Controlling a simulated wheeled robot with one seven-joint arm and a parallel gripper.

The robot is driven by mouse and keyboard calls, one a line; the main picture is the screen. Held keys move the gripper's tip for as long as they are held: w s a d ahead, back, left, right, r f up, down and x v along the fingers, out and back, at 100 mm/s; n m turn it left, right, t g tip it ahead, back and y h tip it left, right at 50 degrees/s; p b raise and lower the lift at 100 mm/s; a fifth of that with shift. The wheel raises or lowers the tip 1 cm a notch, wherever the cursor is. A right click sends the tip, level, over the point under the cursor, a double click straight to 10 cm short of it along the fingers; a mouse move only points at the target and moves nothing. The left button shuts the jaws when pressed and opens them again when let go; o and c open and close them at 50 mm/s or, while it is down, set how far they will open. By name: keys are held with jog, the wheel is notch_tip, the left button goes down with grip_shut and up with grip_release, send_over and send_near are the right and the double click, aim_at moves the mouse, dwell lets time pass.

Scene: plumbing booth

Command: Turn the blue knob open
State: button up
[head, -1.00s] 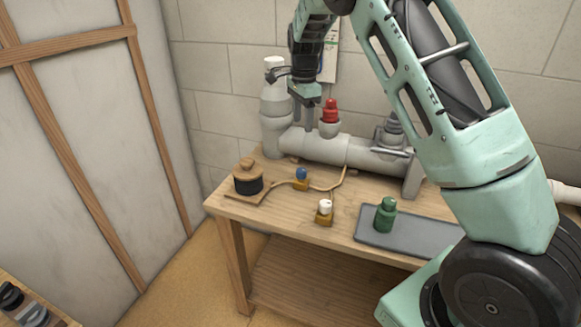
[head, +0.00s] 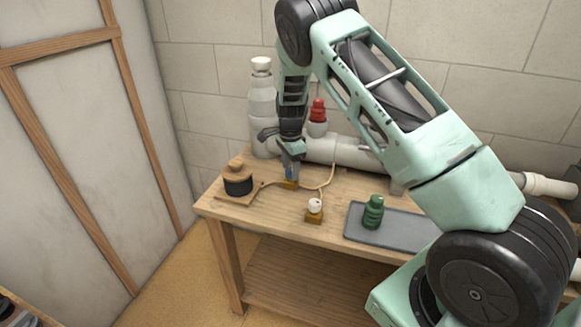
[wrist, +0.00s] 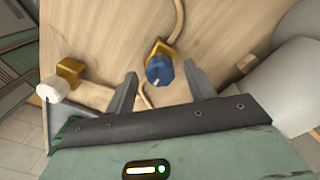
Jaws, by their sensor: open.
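The blue knob (wrist: 160,70) sits on a small brass-coloured base (wrist: 160,50) on the wooden bench, with a pale mark on its top. In the head view the knob (head: 288,172) is partly hidden by my gripper (head: 292,174). My gripper (wrist: 161,73) is open. In the wrist view the knob appears between the two fingertips, with a visible gap on each side. I cannot tell whether the fingertips are down at the knob's height.
A white knob (head: 314,205) on a brass base stands nearby. A black spool (head: 238,187) is on the left, a green fitting (head: 373,212) on a grey tray (head: 408,229). Behind are a grey-white pipe (head: 345,152) and a red knob (head: 318,110).

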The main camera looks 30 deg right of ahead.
jog(key=shift+f, duration=0.35)
jog(key=c, duration=1)
